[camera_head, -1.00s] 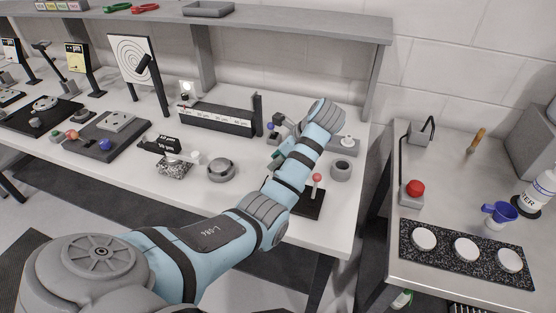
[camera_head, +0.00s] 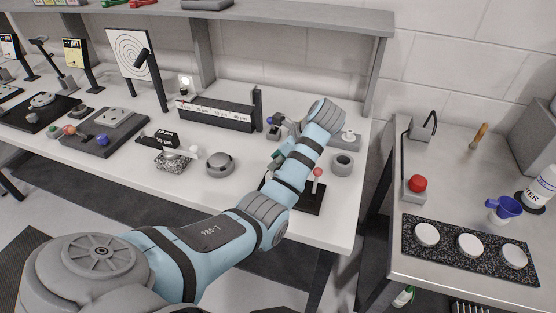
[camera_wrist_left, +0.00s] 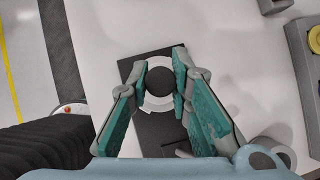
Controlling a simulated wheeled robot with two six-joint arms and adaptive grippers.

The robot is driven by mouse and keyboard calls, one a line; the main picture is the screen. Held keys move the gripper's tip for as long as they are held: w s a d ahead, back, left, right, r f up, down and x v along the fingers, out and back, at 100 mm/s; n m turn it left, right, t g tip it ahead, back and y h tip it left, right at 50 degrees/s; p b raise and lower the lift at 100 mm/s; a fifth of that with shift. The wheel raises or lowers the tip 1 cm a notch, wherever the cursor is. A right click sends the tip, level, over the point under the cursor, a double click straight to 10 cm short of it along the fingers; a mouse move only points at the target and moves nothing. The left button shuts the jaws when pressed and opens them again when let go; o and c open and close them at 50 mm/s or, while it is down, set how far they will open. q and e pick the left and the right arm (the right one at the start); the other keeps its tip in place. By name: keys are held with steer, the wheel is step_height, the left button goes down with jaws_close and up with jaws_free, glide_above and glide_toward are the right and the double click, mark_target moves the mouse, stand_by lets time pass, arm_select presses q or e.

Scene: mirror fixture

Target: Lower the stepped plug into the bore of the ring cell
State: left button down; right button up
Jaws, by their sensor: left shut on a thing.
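In the left wrist view my left gripper (camera_wrist_left: 161,75) points down with its teal-padded fingers on either side of a dark round piece, which I take to be the stepped plug (camera_wrist_left: 159,80). Around and apparently beneath it shows a pale ring with marks, likely the ring cell (camera_wrist_left: 152,104), over a black plate (camera_wrist_left: 155,130). How deep the plug sits relative to the bore cannot be told from above. In the head view my forearm hides the plug, the ring cell and most of the gripper. My right gripper is out of view.
In the head view a red-knobbed stick (camera_head: 317,172) stands on a black plate close to my forearm. Grey round pieces (camera_head: 220,164) (camera_head: 342,163) stand on either side. The bench front (camera_head: 225,210) is clear.

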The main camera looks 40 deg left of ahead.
arm_select(q)
steer(key=shift+f, duration=0.35)
steer(key=c, duration=1.4)
jaws_free()
